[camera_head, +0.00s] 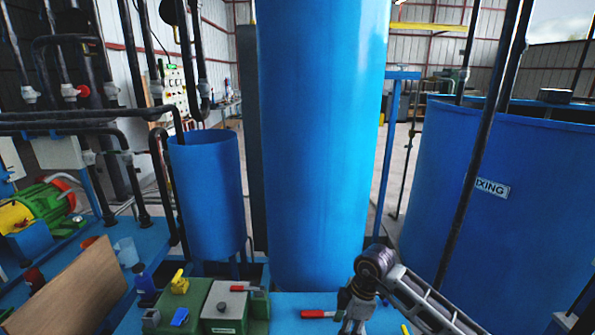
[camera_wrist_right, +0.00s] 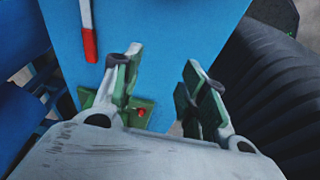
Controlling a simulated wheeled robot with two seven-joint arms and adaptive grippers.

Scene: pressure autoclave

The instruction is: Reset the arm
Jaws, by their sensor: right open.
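My right arm (camera_head: 425,298) comes in from the lower right of the head view. It bends at a dark joint and hangs down over the front of the blue bench. My right gripper (camera_wrist_right: 163,82) is open and empty in the right wrist view, with its two fingers spread above the blue bench top. The red-handled lever (camera_wrist_right: 88,38) lies beyond the left finger and apart from it; it also shows in the head view (camera_head: 318,314). The fingertips are not clearly seen in the head view. My left gripper is not in view.
A tall blue cylinder (camera_head: 320,140) stands behind the bench (camera_head: 285,304). A smaller blue tank (camera_head: 207,190) is left, and a large mixing tank (camera_head: 500,180) right.

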